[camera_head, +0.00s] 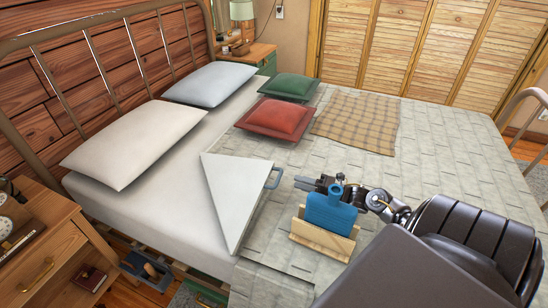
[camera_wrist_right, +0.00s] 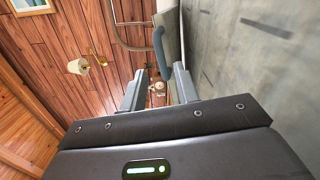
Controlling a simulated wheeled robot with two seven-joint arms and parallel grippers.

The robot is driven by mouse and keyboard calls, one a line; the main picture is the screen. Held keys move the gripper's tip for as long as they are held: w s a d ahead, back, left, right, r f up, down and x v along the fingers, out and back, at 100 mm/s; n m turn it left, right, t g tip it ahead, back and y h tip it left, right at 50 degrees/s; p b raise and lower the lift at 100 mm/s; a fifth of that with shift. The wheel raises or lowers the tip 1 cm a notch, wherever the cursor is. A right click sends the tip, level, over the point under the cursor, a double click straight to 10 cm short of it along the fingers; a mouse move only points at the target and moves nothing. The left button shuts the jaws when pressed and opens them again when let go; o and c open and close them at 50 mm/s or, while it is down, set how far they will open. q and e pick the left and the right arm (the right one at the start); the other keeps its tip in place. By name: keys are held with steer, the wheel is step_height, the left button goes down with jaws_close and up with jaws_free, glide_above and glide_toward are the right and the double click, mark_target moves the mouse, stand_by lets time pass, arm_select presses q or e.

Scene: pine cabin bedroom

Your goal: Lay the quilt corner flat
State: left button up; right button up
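The quilt (camera_head: 456,138) is grey-green with a block pattern. Its corner is folded back as a pale triangular flap (camera_head: 226,188) on the near-left part of the bed. A blue loop handle (camera_head: 272,179) sticks out from the flap's right edge; it also shows in the right wrist view (camera_wrist_right: 159,48). My right gripper (camera_head: 303,184) is just right of the handle. My left gripper is not in view.
A blue object with a wooden board (camera_head: 322,246) is beside my right wrist. Red (camera_head: 279,119) and green (camera_head: 289,86) cushions and a plaid blanket (camera_head: 358,122) lie farther back. White pillows (camera_head: 135,143) are by the headboard. A wooden nightstand (camera_head: 40,255) stands at left.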

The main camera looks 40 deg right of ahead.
mark_target(280, 175)
steer(key=x, duration=0.8)
steer(key=shift+w, duration=0.25)
jaws_close()
